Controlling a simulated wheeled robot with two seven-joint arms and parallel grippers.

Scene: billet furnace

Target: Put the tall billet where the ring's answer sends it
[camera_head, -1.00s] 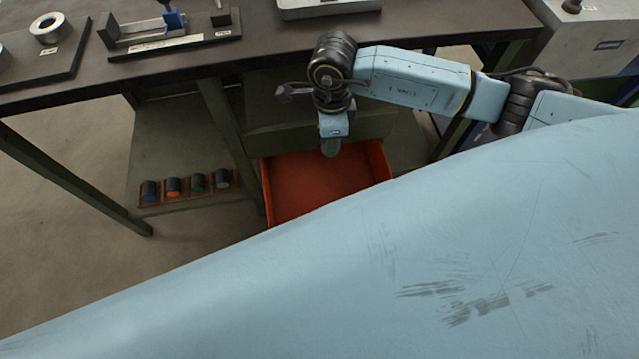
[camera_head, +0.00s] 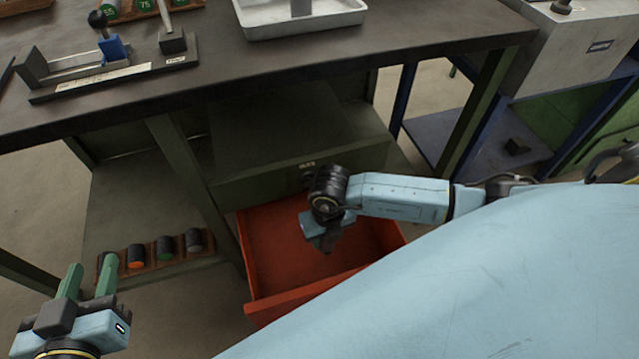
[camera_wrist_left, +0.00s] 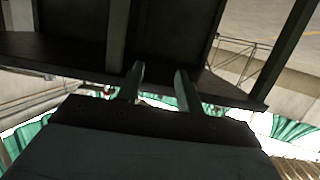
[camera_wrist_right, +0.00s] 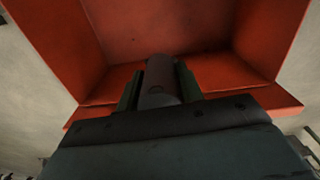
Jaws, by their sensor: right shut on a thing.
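My right gripper (camera_head: 327,243) is over the open red drawer (camera_head: 275,302), pointing down into it. In the right wrist view, it is shut on a dark grey cylindrical billet (camera_wrist_right: 159,82) between its green fingers, with the red drawer (camera_wrist_right: 285,98) around and below. How far the billet is from the drawer floor is unclear. My left gripper (camera_head: 88,282) is at the lower left of the head view, in front of the bench. Its green fingers are apart and empty, as the left wrist view (camera_wrist_left: 160,88) also shows. No ring shows now.
Several short dark billets with coloured ends, such as an orange one (camera_head: 136,256), stand in a rack on the lower shelf (camera_head: 120,215). The bench top (camera_head: 215,85) carries a fixture with a blue block (camera_head: 112,47) and a pale tray (camera_head: 345,22). A grey cabinet (camera_head: 575,50) stands at right.

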